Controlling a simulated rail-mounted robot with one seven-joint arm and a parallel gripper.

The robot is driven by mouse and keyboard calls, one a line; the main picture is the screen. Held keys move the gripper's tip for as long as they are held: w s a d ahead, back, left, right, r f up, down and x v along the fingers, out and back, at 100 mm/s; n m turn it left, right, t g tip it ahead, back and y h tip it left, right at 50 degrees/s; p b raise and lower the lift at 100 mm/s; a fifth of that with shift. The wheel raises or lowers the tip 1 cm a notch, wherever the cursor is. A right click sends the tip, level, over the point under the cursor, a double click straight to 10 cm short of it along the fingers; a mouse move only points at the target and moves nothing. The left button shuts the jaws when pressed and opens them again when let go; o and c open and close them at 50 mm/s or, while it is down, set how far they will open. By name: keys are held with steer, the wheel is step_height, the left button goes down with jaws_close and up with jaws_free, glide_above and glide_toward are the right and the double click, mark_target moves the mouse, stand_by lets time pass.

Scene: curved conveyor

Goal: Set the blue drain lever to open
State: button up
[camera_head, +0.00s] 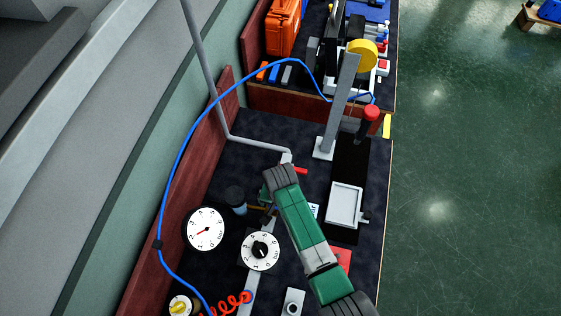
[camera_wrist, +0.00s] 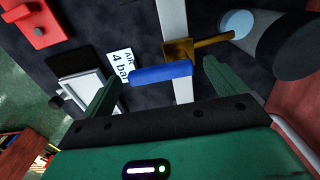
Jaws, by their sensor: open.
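The blue drain lever (camera_wrist: 160,74) shows in the wrist view as a short blue bar lying roughly across the pale pipe (camera_wrist: 173,20). It sits by a brass fitting (camera_wrist: 180,50), whose brass stem runs right toward a dark cylinder with a light blue end (camera_wrist: 236,23). My gripper (camera_wrist: 162,71) is open, with one green finger on either side of the lever. The lever appears between the fingertips; I cannot tell if either finger touches it. In the head view my wrist hides the lever and most of my gripper, while the brass stem (camera_head: 262,208) shows.
A label reading "Air 4 bar" (camera_wrist: 121,65) lies beside the lever. Two round dials, a gauge (camera_head: 205,229) and a selector (camera_head: 260,251), stand close by. A red handle (camera_head: 300,170) and a grey post (camera_head: 338,110) stand beyond my wrist. A white tray (camera_head: 345,205) is to the right.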

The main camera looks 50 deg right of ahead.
steer(key=c, duration=1.4)
